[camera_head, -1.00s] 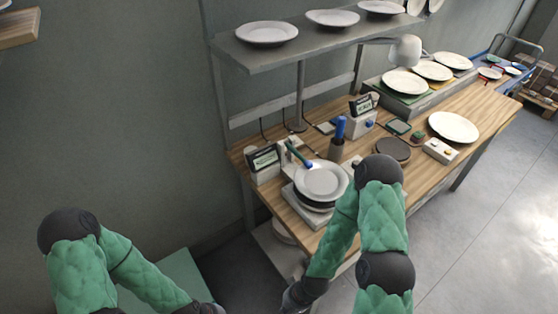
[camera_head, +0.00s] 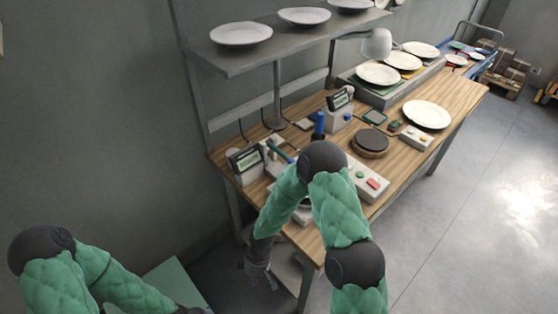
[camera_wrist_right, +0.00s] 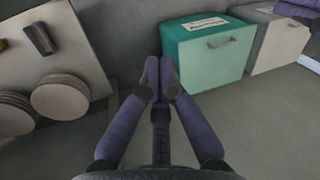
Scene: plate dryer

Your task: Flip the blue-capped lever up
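The likely blue-capped lever (camera_head: 280,152) is a thin blue-green handle on a pale mount on the bench, just right of a display box (camera_head: 246,160). It slants down toward the right; its lower end lies close to my arm. My right gripper (camera_head: 258,276) hangs beyond the bench's front edge, low and well apart from the lever. In the right wrist view its fingertips (camera_wrist_right: 160,68) are together with nothing between them. My left arm shows at the lower left, but its gripper is out of frame. The lever is not recognisable in the wrist view.
My right arm hides most of the plate stack. A blue-topped object (camera_head: 319,123), a dark round pad (camera_head: 371,142) and a button box (camera_head: 369,183) stand on the bench. A plate shelf (camera_head: 255,57) hangs above. The wrist view shows a teal cabinet (camera_wrist_right: 208,52) and plates (camera_wrist_right: 60,97).

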